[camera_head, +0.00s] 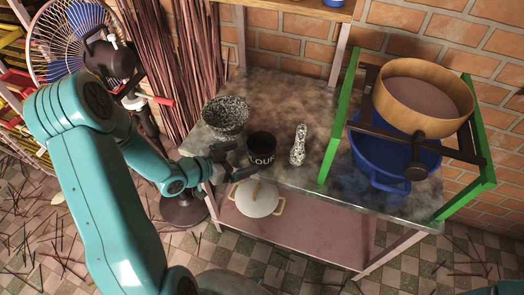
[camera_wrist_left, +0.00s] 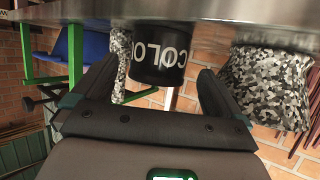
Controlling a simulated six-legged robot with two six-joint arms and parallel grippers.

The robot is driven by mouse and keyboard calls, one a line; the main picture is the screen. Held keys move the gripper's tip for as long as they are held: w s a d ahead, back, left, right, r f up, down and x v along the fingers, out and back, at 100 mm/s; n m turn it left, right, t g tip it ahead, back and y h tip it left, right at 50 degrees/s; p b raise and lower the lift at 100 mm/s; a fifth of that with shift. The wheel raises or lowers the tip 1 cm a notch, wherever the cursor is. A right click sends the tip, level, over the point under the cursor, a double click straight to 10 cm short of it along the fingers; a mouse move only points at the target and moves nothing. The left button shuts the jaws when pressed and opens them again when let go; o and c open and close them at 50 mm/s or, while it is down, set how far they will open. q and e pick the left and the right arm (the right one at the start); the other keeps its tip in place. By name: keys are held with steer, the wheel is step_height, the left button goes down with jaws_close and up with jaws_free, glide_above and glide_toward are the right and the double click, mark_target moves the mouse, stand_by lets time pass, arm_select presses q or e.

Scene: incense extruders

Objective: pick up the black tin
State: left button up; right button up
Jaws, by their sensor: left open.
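The black tin (camera_head: 261,149) with pale lettering stands upright on the grey table top (camera_head: 270,95), between a speckled bowl and a speckled pestle. My left gripper (camera_head: 232,160) is open and empty, close on the tin's left side in the head view. In the left wrist view, which is upside down, the tin (camera_wrist_left: 158,62) shows between and beyond the two spread fingers of my left gripper (camera_wrist_left: 154,82). I cannot tell if a finger touches it. My right gripper is not in view.
The speckled bowl (camera_head: 226,115) stands just behind my left gripper, and the speckled pestle (camera_head: 298,145) stands right of the tin. A green frame (camera_head: 333,145) holds a wooden sieve (camera_head: 425,95) over a blue basin (camera_head: 385,160). A lidded white pot (camera_head: 256,198) sits on the lower shelf.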

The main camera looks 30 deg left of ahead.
mark_target(262, 150)
arm_select(q)
steer(key=p+x, duration=0.1)
steer(key=x, duration=0.6)
steer(key=shift+w+d, duration=0.15)
steer(key=shift+w, duration=0.1)
steer(key=shift+w+f, duration=0.2)
steer(key=shift+w, duration=0.15)
steer(key=shift+s+r, duration=0.1)
steer(key=shift+c, duration=0.9)
steer(key=c, duration=0.7)
